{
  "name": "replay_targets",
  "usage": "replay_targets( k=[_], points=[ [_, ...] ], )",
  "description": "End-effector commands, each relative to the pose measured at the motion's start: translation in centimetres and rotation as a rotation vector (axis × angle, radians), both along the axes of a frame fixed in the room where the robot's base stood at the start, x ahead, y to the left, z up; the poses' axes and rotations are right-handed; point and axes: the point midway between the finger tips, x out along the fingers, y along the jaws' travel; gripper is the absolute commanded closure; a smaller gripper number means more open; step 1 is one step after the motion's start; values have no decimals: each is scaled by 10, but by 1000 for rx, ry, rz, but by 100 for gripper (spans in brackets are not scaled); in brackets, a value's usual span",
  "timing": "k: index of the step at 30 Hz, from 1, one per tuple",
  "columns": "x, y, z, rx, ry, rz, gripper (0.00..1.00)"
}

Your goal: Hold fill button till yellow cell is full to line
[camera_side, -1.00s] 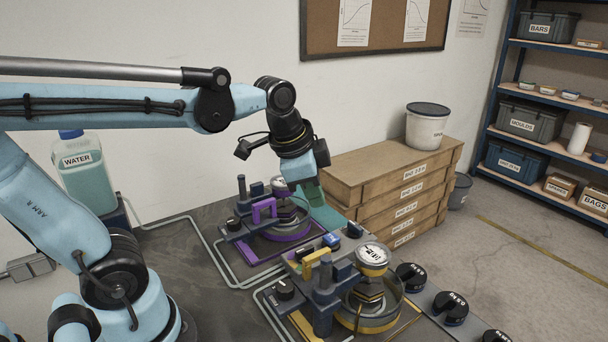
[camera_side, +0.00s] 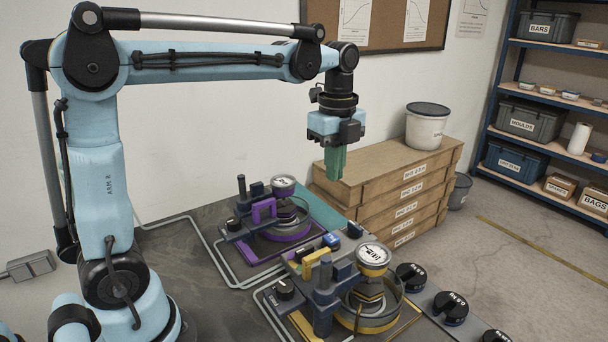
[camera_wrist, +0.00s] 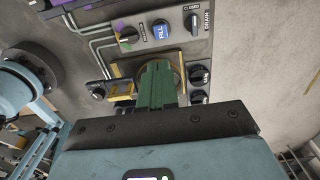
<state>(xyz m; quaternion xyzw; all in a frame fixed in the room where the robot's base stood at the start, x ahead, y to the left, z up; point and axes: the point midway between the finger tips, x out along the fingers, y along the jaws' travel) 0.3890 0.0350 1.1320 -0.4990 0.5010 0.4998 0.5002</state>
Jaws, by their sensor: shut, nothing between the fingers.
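The yellow cell (camera_side: 378,323), a round clear vessel with a yellow base ring, stands at the front centre in the side view, with a dial gauge (camera_side: 373,254) above it. Its liquid level and line cannot be made out. The blue fill button (camera_wrist: 161,29) shows in the wrist view, beyond my fingertips; a small blue block (camera_side: 331,240) behind the yellow rig in the side view appears to be it. My gripper (camera_side: 335,178) points down with green fingers shut and empty, high above the bench and touching nothing. In the wrist view its fingers (camera_wrist: 157,68) hide part of the yellow cell.
A purple cell rig (camera_side: 265,236) stands behind the yellow one. Grey pipes run along the bench.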

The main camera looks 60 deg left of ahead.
Motion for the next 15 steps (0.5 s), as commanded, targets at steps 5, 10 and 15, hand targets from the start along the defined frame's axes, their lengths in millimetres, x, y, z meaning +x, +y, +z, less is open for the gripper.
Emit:
replay_targets(
  k=[5, 10, 15],
  points=[
    [0, 0, -2, 0, -1, 1, 100],
    [0, 0, -17, 0, -1, 2, 100],
    [0, 0, -43, 0, -2, 2, 100]
  ],
)
